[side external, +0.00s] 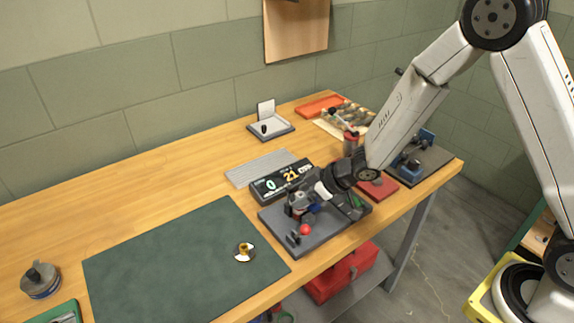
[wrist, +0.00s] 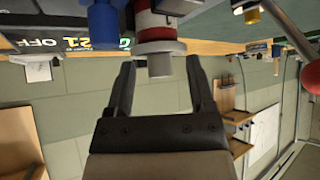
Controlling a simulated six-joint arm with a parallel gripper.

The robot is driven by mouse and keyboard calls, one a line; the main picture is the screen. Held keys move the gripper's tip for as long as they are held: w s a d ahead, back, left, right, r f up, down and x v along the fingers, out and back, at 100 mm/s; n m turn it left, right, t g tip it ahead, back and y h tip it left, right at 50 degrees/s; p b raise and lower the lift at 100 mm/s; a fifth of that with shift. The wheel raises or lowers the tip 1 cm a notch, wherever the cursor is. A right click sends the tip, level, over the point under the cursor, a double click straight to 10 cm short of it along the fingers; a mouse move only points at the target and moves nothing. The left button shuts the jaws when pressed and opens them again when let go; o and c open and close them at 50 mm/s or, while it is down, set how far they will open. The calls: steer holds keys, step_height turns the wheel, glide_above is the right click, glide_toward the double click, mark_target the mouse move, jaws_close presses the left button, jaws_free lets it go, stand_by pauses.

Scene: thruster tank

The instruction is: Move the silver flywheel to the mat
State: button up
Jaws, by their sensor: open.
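The dark green mat (side external: 150,262) lies flat on the left front of the wooden bench. A small gold, white and dark round part (side external: 243,252) rests near its right edge. My gripper (side external: 300,203) is low over the grey fixture plate (side external: 318,238), right of the mat. In the wrist view its two fingers (wrist: 161,68) are spread apart. A silver stepped disc (wrist: 160,48), apparently the flywheel, sits on a red and white cylinder (wrist: 155,22), with its narrow end between the fingers. I see no clear finger contact. In the side view my gripper largely hides this part.
A digital display (side external: 282,183) stands close behind the fixture, and a red ball knob (side external: 305,230) at its front. A blue part (wrist: 102,25) is beside the left finger. A grey round object (side external: 41,280) stands left of the mat. Most of the mat is clear.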

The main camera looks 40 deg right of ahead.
stand_by(0.4)
jaws_close()
steer(key=shift+r, duration=0.15)
step_height(320, 180, up, 10)
stand_by(0.8)
stand_by(0.5)
